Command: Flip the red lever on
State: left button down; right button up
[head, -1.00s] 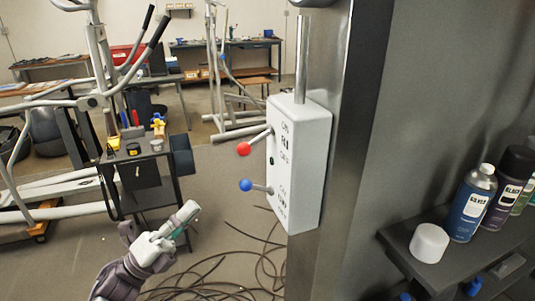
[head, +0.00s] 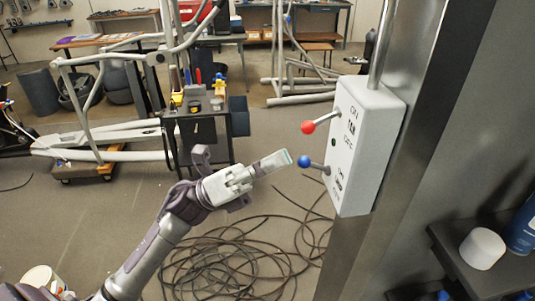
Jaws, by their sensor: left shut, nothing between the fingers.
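A white switch box (head: 361,143) is fixed to a metal post right of centre. The red lever (head: 308,127) sticks out from its upper part, with a red ball at its end and its arm sloping down to the left. The blue lever (head: 304,161) sticks out below it. My left gripper (head: 286,157) is shut and empty, with its fingertips just left of the blue ball and a little below and left of the red ball. Whether the fingertips touch the blue ball is not clear. My right gripper is not in view.
Dark cables (head: 235,255) lie coiled on the floor below. A dark shelf (head: 468,255) with a white cap (head: 482,248) is at the lower right. A tool cart (head: 203,130) and exercise frames stand behind.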

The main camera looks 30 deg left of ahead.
aim_at(322, 121)
pick_arm(q)
jog(key=p+x, duration=0.2)
jog(key=x, duration=0.4)
jog(key=shift+p, duration=0.3)
jog(key=shift+w+r, duration=0.1)
